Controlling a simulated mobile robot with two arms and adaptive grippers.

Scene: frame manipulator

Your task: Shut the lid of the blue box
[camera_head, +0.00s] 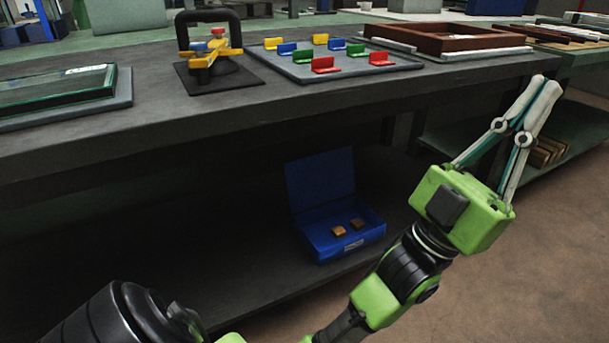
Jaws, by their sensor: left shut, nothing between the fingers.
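The blue box (342,226) sits on the lower shelf under the grey workbench, in the middle of the head view. Its lid (320,180) stands open, raised at the back of the box. Two small brown blocks (347,228) lie inside. My left gripper (547,86) is to the right of the box and points up, in front of the bench's right end. Its fingers are shut and empty, and it is apart from the box and lid. My right gripper is not in the view.
The lower shelf (190,260) left of the box looks clear. The workbench top (150,125) overhangs the box. On it are a tray (300,75) with several coloured pieces, a toggle clamp (207,50) and a brown frame (450,40). Brown floor shows at the right.

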